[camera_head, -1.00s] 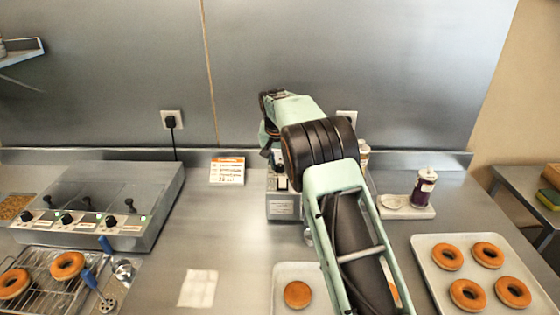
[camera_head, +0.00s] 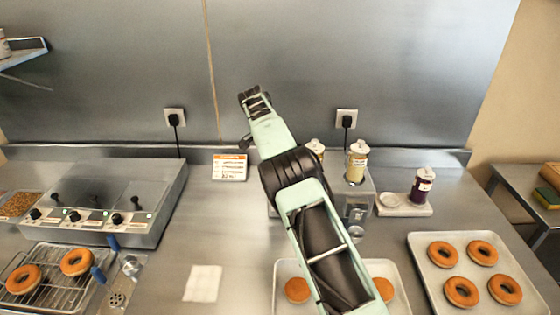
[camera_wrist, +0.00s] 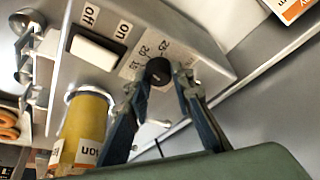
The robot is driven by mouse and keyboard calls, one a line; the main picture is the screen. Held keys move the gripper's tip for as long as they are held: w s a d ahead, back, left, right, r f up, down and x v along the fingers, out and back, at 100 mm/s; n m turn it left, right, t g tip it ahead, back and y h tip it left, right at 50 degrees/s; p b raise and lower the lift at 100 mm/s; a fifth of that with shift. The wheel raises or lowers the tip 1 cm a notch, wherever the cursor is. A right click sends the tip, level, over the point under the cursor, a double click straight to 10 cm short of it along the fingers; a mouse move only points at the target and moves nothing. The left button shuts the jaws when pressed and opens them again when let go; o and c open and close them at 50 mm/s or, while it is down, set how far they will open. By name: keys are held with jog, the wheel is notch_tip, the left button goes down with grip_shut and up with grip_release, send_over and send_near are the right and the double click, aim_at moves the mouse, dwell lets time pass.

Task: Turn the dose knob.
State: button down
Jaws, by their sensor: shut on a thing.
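The dose knob (camera_wrist: 158,72) is a small black round knob on the grey metal dispenser's face, with printed numbers such as 20 and 25 beside it. In the wrist view my gripper (camera_wrist: 157,84) has its two fingers on either side of the knob, shut on it. The dispenser (camera_wrist: 205,55) also carries a white rocker switch (camera_wrist: 97,48) marked on and off. In the head view the dispenser (camera_head: 364,186) is partly behind my arm. The knob and my fingertips cannot be made out there.
A yellow bottle (camera_wrist: 84,128) is close to my gripper in the wrist view. Another bottle (camera_head: 423,186), dark purple, stands on the right. A price card (camera_head: 230,167) stands at the back.

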jog(key=shift+m, duration=0.3)
dwell(0.4)
jog(key=c, duration=1.7)
grip_release()
jog(key=v, duration=1.2)
jog(key=shift+w, duration=0.1)
